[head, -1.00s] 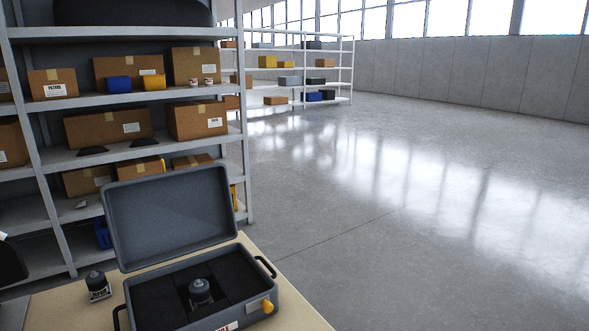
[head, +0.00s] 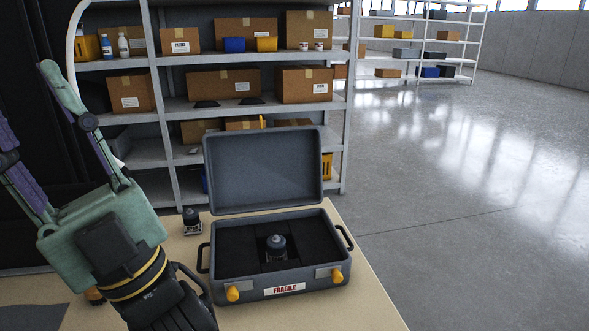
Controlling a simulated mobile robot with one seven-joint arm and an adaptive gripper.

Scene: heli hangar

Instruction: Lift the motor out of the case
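The open grey case (head: 210,262) stands on the table, its lid (head: 262,170) raised at the back. A small dark motor (head: 276,246) sits upright in the middle of the black foam, its upper part showing and its lower part hidden. My gripper (head: 25,100) is at the left, well apart from the case, with its fingers pointing up and away. A second, similar motor (head: 191,219) stands on the table left of the case.
The beige table (head: 367,290) has a narrow free strip right of the case, and its edge is close there. A shelf rack (head: 347,120) with boxes and bottles stands behind. Open floor (head: 450,170) lies to the right.

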